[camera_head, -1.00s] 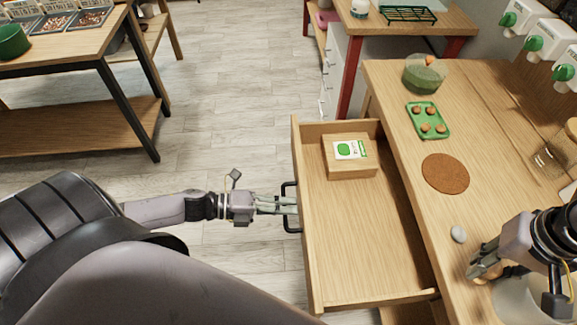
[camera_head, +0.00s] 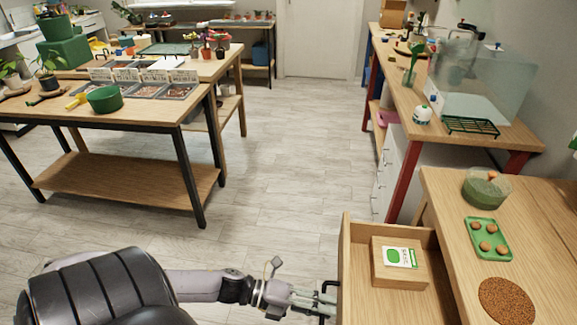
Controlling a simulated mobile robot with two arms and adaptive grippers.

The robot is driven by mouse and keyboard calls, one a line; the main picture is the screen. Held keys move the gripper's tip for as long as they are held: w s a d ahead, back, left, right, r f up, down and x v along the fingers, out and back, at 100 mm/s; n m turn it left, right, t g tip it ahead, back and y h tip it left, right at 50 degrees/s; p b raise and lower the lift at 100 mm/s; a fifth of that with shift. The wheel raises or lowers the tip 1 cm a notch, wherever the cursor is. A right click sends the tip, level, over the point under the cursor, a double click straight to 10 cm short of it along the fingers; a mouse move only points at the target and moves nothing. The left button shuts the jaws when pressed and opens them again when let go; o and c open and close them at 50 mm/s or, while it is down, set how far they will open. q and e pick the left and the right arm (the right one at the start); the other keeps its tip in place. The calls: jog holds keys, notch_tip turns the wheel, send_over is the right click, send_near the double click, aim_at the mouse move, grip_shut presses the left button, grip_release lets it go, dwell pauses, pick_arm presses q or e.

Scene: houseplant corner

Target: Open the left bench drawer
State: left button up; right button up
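The left bench drawer (camera_head: 348,270) stands pulled out from the wooden bench (camera_head: 440,200) at the lower right, and its near part is cut off by the picture's bottom edge. A small wooden box (camera_head: 386,276) with a green-and-white label lies inside at the far end. My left gripper (camera_head: 328,299) is at the dark drawer handle (camera_head: 329,286) on the drawer's left face, its fingers closed around the handle. The fingers hide part of the handle. My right gripper is out of view.
A table with trays and a green pot (camera_head: 105,98) stands at left. The floor (camera_head: 280,170) between is clear.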

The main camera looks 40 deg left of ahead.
pick_arm(q)
jog(key=v, duration=1.1)
jog(key=shift+s+a, duration=0.2)
